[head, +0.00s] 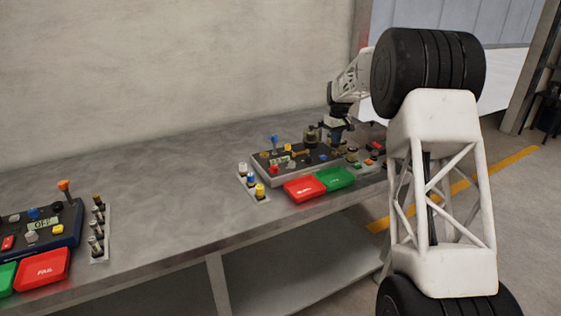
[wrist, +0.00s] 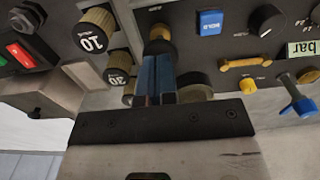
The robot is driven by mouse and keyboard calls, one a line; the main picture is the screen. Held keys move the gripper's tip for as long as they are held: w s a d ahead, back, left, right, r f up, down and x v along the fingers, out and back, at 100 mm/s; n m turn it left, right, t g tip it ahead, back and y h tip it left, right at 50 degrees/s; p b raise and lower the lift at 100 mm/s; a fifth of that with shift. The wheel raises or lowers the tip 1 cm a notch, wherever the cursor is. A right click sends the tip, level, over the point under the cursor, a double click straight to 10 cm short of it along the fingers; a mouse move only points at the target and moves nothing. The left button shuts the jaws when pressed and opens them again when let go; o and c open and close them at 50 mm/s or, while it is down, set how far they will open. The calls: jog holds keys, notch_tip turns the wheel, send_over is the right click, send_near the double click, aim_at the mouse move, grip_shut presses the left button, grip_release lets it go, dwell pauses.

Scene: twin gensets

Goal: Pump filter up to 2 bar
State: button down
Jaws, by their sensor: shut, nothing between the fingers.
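My gripper (head: 337,140) is over the back right part of the far control panel (head: 262,171) in the head view. In the wrist view my gripper (wrist: 159,52) is shut, its blue-grey fingers together and pointing at a round brass-coloured knob (wrist: 160,32). I cannot tell whether they touch it. A display reading "bar" (wrist: 303,48) is at the right edge; its number is not in view. A blue lever (wrist: 298,103) is below it. I cannot tell which control is the filter pump.
In the wrist view, knobs marked 10 (wrist: 93,38) and 20 (wrist: 118,77) stand left of my fingers. A blue button (wrist: 209,22) is to the right. Red (head: 304,189) and green (head: 335,179) pads lie before the panel.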

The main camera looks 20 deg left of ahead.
jog(key=shift+f, duration=1.3)
jog(key=shift+r, duration=1.65)
jog(key=shift+f, duration=1.5)
jog(key=shift+r, duration=1.5)
jog(key=shift+f, duration=1.65)
jog(key=shift+r, duration=1.65)
